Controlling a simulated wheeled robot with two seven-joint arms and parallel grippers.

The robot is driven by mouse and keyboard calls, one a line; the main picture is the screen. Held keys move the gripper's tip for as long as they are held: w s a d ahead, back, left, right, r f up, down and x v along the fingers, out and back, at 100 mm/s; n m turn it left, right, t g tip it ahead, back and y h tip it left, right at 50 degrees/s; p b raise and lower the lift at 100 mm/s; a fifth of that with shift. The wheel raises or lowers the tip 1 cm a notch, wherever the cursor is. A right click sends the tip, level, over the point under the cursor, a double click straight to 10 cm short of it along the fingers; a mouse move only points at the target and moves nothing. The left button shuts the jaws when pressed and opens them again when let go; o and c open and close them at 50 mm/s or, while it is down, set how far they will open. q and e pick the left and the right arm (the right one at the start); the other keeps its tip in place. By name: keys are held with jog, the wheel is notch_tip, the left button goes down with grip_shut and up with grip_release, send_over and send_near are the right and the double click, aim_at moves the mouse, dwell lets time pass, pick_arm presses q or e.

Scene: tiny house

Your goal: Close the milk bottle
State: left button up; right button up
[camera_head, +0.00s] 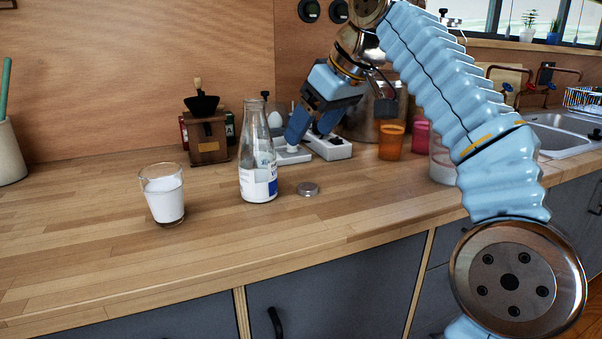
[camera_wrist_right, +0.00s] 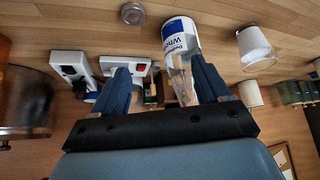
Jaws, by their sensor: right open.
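The milk bottle (camera_head: 258,180) is clear glass with a white and blue label and stands upright on the wooden counter. Its narrow neck has no lid on it. A small round grey lid (camera_head: 308,189) lies flat on the counter just right of the bottle. In the right wrist view, upside down, the lid (camera_wrist_right: 132,13) and bottle (camera_wrist_right: 180,38) both show. My right gripper (camera_head: 309,134) is open and empty, just right of the bottle's neck. In the wrist view (camera_wrist_right: 160,65) the bottle appears between the fingers, nearer the right one; contact cannot be told. My left gripper is out of view.
A glass of milk (camera_head: 163,193) stands left of the bottle. A coffee grinder (camera_head: 207,138), white switch boxes (camera_head: 331,146), an orange cup (camera_head: 391,141) and a large metal pot (camera_head: 366,122) stand behind. The counter front is clear.

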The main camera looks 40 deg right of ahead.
jog(key=m, duration=0.1)
jog(key=d+m+g+h, duration=0.1)
jog(key=d+m+g, duration=0.1)
jog(key=shift+s+d+r+h+p, duration=0.1)
jog(key=shift+s+r+h+p, duration=0.2)
jog(key=shift+s, duration=0.05)
jog(key=shift+f, duration=0.1)
send_near(307, 186)
jog(key=shift+x, duration=1.25)
jog(key=shift+w, duration=0.15)
jog(key=shift+x, duration=2.5)
